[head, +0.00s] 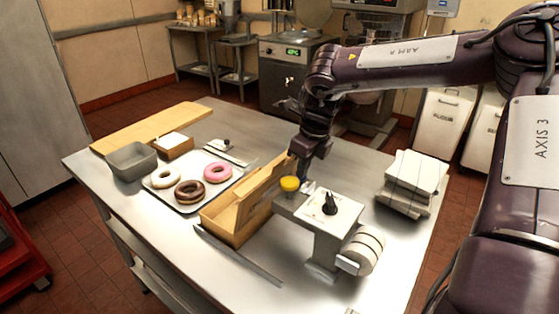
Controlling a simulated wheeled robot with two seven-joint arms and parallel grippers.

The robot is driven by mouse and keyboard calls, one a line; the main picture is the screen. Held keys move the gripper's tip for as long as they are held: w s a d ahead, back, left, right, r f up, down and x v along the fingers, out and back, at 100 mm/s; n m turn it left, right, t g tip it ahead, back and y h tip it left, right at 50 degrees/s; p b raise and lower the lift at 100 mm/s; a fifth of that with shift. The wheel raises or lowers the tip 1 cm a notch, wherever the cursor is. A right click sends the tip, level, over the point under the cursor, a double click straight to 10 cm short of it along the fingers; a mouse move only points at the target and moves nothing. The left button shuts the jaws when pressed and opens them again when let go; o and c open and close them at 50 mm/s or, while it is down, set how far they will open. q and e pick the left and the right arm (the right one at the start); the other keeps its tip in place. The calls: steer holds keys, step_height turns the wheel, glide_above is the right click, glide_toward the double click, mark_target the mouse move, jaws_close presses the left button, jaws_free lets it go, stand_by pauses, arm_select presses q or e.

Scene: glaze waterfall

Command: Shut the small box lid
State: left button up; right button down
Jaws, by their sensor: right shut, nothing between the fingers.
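The small wooden box (222,222) stands in the middle of the steel table. Its wooden lid (266,184) is up, tilted along the box's right side, so the box is open. My right gripper (302,178) points down just right of the lid's far end. Its fingers are shut and hold nothing. I cannot tell whether they touch the lid. My left gripper is not in view.
A tray (190,208) of donuts, a grey tub (131,162) and a cutting board (150,128) lie left. A device with a black knob (329,207) and a yellow-topped jar (289,184) stand close right of the box. Stacked pale blocks (414,172) sit farther right.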

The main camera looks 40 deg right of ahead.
mark_target(286, 160)
stand_by(0.3)
steer(key=shift+w+a+b, duration=0.1)
steer(key=shift+w+a, duration=0.15)
steer(key=shift+w, duration=0.55)
steer(key=shift+w+a+b, duration=0.1)
steer(key=shift+w+a, duration=0.1)
steer(key=shift+w, duration=0.65)
steer(key=shift+w+a+b, duration=0.1)
steer(key=shift+w+a, duration=0.15)
steer(key=shift+w, duration=0.55)
steer(key=shift+w+a, duration=0.3)
steer(key=shift+w, duration=0.75)
steer(key=shift+w+a, duration=0.25)
steer(key=shift+w, duration=0.75)
step_height(286, 160, up, 6)
steer(key=p, duration=0.4)
steer(key=shift+p, duration=0.3)
